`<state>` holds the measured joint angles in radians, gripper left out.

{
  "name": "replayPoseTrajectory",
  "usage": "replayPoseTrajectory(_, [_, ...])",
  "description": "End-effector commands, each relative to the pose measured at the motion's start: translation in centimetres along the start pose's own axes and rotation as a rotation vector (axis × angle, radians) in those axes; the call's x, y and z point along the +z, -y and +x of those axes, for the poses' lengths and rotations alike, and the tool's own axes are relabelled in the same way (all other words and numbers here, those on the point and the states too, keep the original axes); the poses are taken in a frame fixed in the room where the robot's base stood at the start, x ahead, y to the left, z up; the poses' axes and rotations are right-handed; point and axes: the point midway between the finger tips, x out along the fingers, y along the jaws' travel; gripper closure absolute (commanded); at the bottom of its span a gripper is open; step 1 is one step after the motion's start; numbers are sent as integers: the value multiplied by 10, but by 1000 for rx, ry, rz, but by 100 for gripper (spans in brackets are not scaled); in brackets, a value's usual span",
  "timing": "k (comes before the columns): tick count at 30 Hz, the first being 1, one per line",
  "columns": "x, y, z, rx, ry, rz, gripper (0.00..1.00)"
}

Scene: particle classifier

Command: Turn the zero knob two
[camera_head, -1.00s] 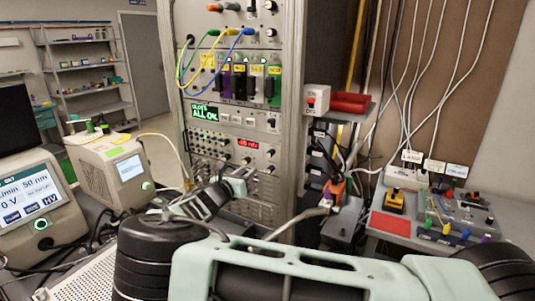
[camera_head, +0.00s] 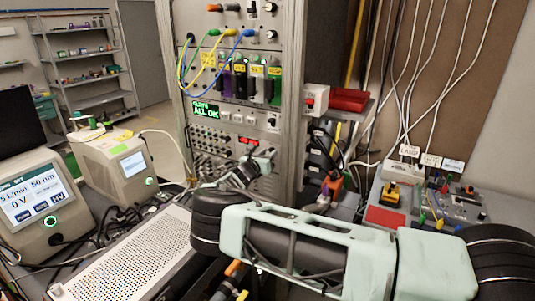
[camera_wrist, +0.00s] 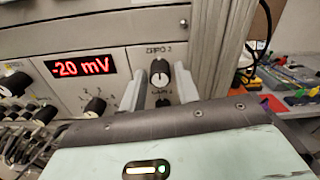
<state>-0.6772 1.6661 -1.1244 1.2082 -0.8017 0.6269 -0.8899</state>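The zero 2 knob (camera_wrist: 159,72) is a round black knob with a white mark, on the grey rack panel under a label reading "ZERO 2" in the wrist view. My gripper (camera_wrist: 162,78) is open, with one pale finger on each side of the knob. A gap shows between the knob and each finger, and I see no contact. In the head view my gripper (camera_head: 262,157) is at the rack front by the red display and hides the knob.
A red display (camera_wrist: 82,67) reads -20 mV left of the knob. Another black knob (camera_wrist: 95,106) sits below it, and one more (camera_wrist: 163,102) is partly hidden below the zero knob. The rack's metal post (camera_wrist: 218,55) stands close to the right finger.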

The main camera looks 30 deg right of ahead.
Motion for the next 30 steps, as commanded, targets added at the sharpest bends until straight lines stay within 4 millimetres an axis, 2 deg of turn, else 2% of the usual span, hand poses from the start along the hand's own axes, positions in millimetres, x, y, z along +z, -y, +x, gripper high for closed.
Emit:
replayPoseTrajectory(4, [0, 0, 0, 0, 0, 0, 68])
replayPoseTrajectory(5, [0, 0, 0, 0, 0, 0, 74])
replayPoseTrajectory(6, [0, 0, 0, 0, 0, 0, 85])
replayPoseTrajectory(8, [0, 0, 0, 0, 0, 0, 100])
replayPoseTrajectory(20, [-3, 0, 0, -1, 0, 52, 100])
replayPoseTrajectory(30, [-7, -1, -1, -1, 1, 291, 100])
